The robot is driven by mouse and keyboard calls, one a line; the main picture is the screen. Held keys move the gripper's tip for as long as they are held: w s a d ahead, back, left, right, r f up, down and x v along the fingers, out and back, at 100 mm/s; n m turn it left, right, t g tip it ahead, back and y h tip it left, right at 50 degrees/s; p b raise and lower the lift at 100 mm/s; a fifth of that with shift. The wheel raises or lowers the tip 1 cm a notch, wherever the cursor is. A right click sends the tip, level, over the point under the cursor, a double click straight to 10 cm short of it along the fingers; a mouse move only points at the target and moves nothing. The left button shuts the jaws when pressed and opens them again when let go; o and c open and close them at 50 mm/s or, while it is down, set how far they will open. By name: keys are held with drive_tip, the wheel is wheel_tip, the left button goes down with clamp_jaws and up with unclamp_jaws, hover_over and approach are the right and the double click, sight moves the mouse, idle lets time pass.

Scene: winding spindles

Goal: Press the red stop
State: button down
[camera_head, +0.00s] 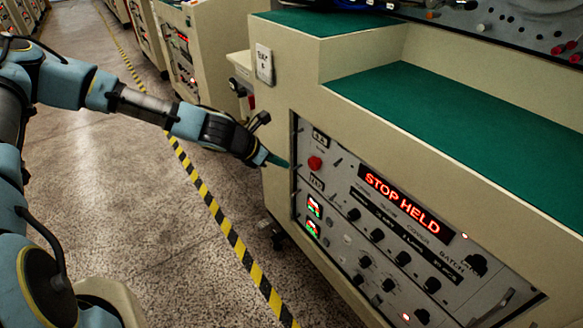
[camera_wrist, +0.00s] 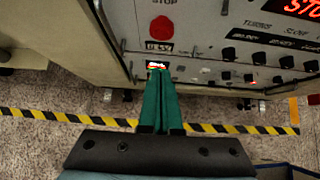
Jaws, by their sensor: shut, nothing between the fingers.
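The red stop button (camera_head: 315,163) is a round red knob near the upper left of the control panel (camera_head: 340,207). The display (camera_head: 401,203) on the panel reads "STOP HELD" in lit red letters. My gripper (camera_head: 284,164) is shut and empty, its green fingertips just left of the button in the head view. In the wrist view the button (camera_wrist: 161,29) shows clear beyond the shut fingers (camera_wrist: 160,80), under a label reading "STOP". There the fingertips appear apart from the button. The exact distance between fingertips and panel is hard to judge.
The beige machine housing (camera_head: 285,83) has a green top (camera_head: 450,115). Several black knobs and small lit displays (camera_head: 313,206) sit on the panel around the button. A yellow and black floor stripe (camera_head: 215,208) runs beside the machine. The aisle floor (camera_head: 110,170) is open.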

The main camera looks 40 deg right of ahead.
drive_tip(key=shift+v, duration=1.5)
drive_tip(key=w+a+r+m+y+p, duration=0.15)
drive_tip(key=a+m, duration=0.25)
drive_tip(key=a, duration=0.4)
drive_tip(key=w+a+r+m+t+y, duration=0.1)
drive_tip(key=w+a+r+m+y, duration=0.15)
drive_tip(key=a+m, duration=0.4)
drive_tip(key=w+a+r+m+y+p, duration=0.1)
drive_tip(key=a+r+m+y, duration=0.15)
drive_tip(key=a, duration=0.75)
drive_tip(key=s+a+r+m+y, duration=0.1)
drive_tip(key=a+r+m, duration=0.1)
drive_tip(key=a+r, duration=0.4)
drive_tip(key=s+a+r+m+t+y, duration=0.1)
drive_tip(key=a+r, duration=0.5)
drive_tip(key=a, duration=0.6)
drive_tip(key=s+m, duration=0.1)
drive_tip(key=m, duration=0.1)
drive_tip(key=shift+a+r+m+p, duration=0.2)
drive_tip(key=shift+r+m+p, duration=0.1)
drive_tip(key=shift+r+p, duration=0.1)
drive_tip(key=shift+d, duration=0.1)
